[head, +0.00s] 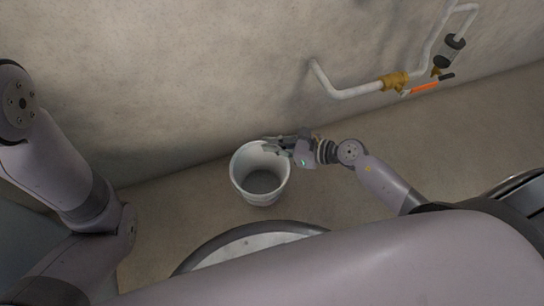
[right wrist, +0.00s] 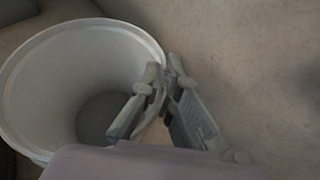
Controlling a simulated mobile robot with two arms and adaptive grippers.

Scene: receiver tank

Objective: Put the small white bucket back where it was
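The small white bucket (head: 248,186) is upright and open at the top, close to the wall in the head view. Its inside looks empty, with a grey bottom. It also fills the left of the right wrist view (right wrist: 45,75). My right gripper (head: 277,145) is at the bucket's far right rim. In the right wrist view my right gripper (right wrist: 169,75) has one finger inside the bucket and one outside, closed together on the rim. I cannot tell whether the bucket's base touches the floor. My left arm shows at the left, but its gripper is out of view.
A concrete wall (head: 180,90) rises behind the bucket. A white pipe (head: 355,91) with a brass fitting (head: 394,81) and an orange handle (head: 425,88) runs along it at upper right. A round rim (head: 225,240) lies in front. Floor (head: 480,130) at the right is clear.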

